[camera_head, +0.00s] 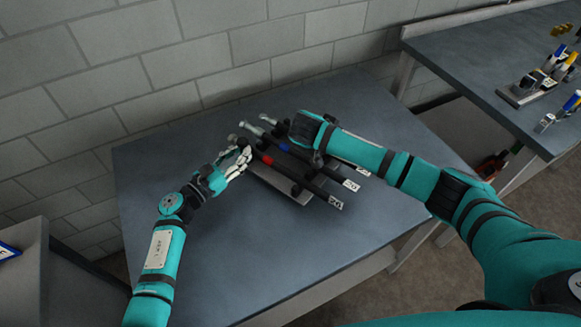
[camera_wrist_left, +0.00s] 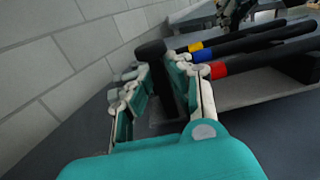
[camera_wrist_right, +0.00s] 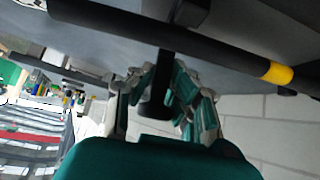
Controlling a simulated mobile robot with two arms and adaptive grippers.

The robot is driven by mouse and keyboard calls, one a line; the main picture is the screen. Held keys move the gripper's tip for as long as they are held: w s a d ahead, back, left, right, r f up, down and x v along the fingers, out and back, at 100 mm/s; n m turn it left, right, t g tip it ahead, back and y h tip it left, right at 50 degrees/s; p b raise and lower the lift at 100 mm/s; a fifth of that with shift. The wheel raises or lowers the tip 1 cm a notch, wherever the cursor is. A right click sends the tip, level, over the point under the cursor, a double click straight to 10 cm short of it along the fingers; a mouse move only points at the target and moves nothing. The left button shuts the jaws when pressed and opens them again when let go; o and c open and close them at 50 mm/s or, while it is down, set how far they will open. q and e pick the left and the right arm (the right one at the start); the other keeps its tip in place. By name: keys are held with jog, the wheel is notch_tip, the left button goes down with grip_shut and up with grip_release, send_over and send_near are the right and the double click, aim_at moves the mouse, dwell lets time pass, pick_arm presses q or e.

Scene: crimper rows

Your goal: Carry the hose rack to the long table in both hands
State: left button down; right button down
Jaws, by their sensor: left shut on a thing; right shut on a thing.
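The hose rack (camera_head: 280,184) is a grey base with black hoses lying across it. The hoses have red, blue and yellow bands, and white tags show at their near ends. It is on or just above a grey table (camera_head: 200,262) by the wall; I cannot tell which. My left gripper (camera_head: 243,156) is at the rack's left end, shut on its dark upright handle (camera_wrist_left: 151,50). My right gripper (camera_wrist_right: 160,82) is shut on the dark handle at the other end. In the head view my right forearm hides that gripper and part of the rack.
Another grey table (camera_head: 470,55) stands at the right, with a small rack of tools (camera_head: 540,82) on it. A gap with floor lies between the tables. A block wall (camera_head: 200,60) runs behind. The front left of the near table is clear.

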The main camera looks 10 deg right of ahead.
pick_arm(q)
jog(key=shift+w+f+b, duration=0.1)
jog(key=shift+f+b, duration=0.55)
jog(key=shift+b, duration=0.1)
pick_arm(e)
jog(key=shift+d+f, duration=0.15)
jog(key=shift+f, duration=0.7)
pick_arm(q)
jog(key=c, duration=1.7)
grip_release()
jog(key=shift+a+f, duration=0.1)
jog(key=shift+f, duration=0.15)
pick_arm(e)
jog(key=c, duration=1.7)
grip_release()
jog(key=shift+f, duration=0.15)
pick_arm(q)
jog(key=o, duration=0.5)
jog(key=shift+r, duration=0.15)
jog(key=shift+c, duration=0.2)
pick_arm(e)
jog(key=o, duration=0.4)
jog(key=shift+s, duration=0.1)
pick_arm(q)
jog(key=shift+s, duration=0.25)
pick_arm(e)
jog(key=shift+o, duration=0.2)
jog(key=shift+s+r, duration=0.1)
jog(key=shift+r, duration=0.1)
